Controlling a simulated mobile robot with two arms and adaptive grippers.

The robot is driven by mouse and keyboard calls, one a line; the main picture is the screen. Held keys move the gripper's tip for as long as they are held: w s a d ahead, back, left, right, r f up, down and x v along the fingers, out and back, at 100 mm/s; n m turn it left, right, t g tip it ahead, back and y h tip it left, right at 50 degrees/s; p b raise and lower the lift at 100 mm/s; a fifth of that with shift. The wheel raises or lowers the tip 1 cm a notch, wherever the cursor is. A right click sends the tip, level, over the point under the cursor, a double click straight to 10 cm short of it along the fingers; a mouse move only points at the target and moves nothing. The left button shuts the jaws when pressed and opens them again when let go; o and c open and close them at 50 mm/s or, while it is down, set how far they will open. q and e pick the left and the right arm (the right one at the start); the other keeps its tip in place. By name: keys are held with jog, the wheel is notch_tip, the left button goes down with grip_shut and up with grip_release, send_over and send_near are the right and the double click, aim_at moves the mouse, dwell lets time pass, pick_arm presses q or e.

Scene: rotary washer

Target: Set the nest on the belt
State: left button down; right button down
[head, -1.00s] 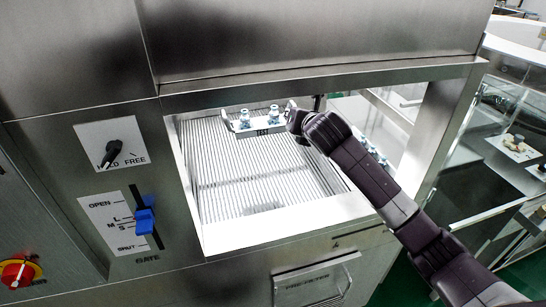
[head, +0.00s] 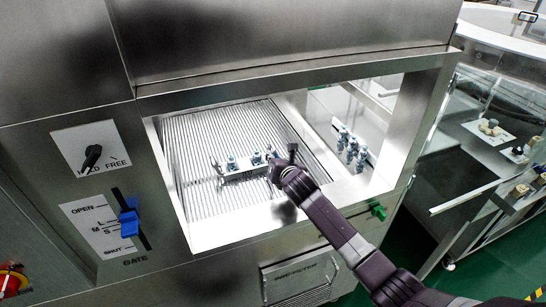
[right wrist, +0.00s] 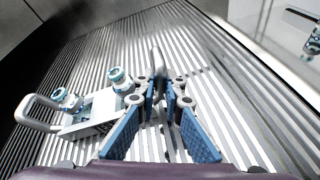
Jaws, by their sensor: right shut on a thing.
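The nest (head: 245,171) is a pale bar-shaped holder with a handle at each end and blue-and-clear vials standing in it. In the right wrist view the nest (right wrist: 94,112) lies left of the fingers, its far handle free. My right gripper (head: 284,168) is shut on the nest's right-end handle, its blue finger pads (right wrist: 160,105) either side of it. The belt (head: 205,125) is the grey ribbed surface inside the machine's opening. The nest is over the belt's middle; I cannot tell whether it touches. My left gripper is not in view.
The steel frame (head: 425,125) bounds the opening. More vials (head: 350,146) stand in a row right of the belt. A blue gate lever (head: 129,222) and a black knob (head: 92,156) are on the left panel. The belt around the nest looks clear.

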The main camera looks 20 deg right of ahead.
jog(key=c, duration=2)
grip_release()
jog(key=shift+c, duration=0.2)
jog(key=shift+s, duration=0.1)
jog(key=v, duration=1.2)
